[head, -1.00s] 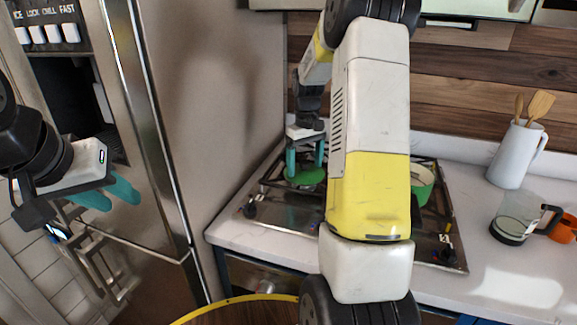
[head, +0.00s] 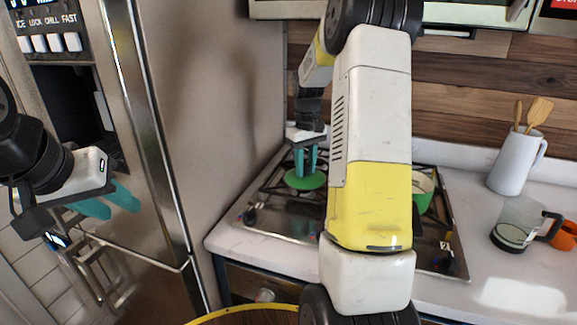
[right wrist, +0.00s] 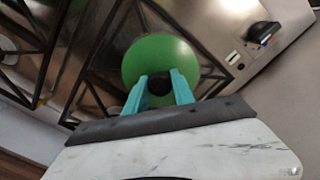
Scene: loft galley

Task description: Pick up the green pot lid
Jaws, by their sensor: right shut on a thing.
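The green pot lid (head: 305,180) is a round disc at the left of the stove, in the head view. In the right wrist view the lid (right wrist: 160,55) shows from above with a dark knob (right wrist: 159,84) at its middle. My right gripper (head: 306,168) points down at the lid, and its teal fingers (right wrist: 159,90) are shut on the knob. Whether the lid touches the grate under it, I cannot tell. My left gripper (head: 112,205) is at the far left by the fridge, empty, its teal fingers apart.
The stove (head: 285,215) has black grates and knobs along its front. A green pot (head: 423,188) is partly hidden behind my right arm. A white jug with wooden utensils (head: 515,160) and a glass pitcher (head: 513,225) stand on the right counter. The fridge (head: 225,120) is close on the left.

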